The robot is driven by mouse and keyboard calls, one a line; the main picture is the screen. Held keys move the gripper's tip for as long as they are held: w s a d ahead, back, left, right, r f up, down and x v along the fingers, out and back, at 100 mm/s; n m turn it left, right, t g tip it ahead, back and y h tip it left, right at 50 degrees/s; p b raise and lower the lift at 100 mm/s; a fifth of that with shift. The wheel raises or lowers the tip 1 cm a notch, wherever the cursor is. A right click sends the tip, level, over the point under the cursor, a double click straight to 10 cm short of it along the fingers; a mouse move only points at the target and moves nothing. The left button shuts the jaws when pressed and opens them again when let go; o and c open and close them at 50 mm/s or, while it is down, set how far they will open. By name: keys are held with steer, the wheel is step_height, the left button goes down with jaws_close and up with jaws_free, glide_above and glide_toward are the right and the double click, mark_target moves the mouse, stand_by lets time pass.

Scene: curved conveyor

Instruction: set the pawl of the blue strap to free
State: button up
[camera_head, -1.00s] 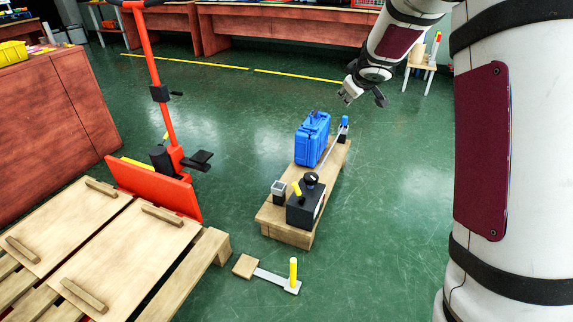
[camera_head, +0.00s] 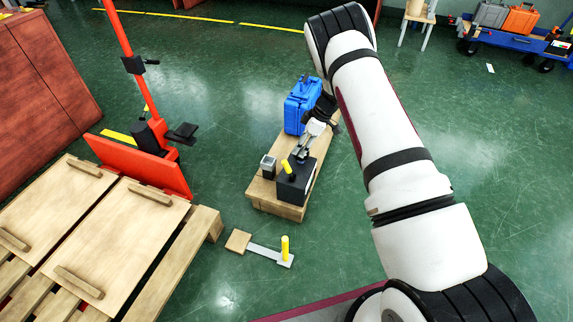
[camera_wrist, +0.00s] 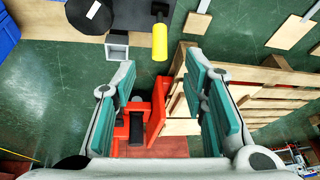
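I cannot make out a blue strap or its pawl in these views. A blue case (camera_head: 302,104) stands on a low wooden bench (camera_head: 262,192). In front of it on the bench is a black box (camera_head: 296,186) with a yellow handle (camera_head: 287,165); the handle also shows in the wrist view (camera_wrist: 160,40). My gripper (camera_head: 300,156) is above the bench, close over the black box and in front of the case. In the wrist view my gripper (camera_wrist: 165,105) is open, its teal-padded fingers wide apart with nothing between them. My arm hides the bench's far end.
A grey square cup (camera_head: 268,166) stands beside the black box. A yellow-posted bracket (camera_head: 285,250) lies on the floor in front. A red pallet truck (camera_head: 150,170) and wooden pallet (camera_head: 100,235) are at left. A blue cart (camera_head: 515,40) stands at back right. Floor right of the bench is clear.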

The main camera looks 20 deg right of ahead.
mark_target(287, 167)
steer(key=b+x, duration=0.4)
steer(key=x, duration=0.8)
steer(key=shift+a+f, duration=0.15)
steer(key=shift+f, duration=0.2)
jaws_close()
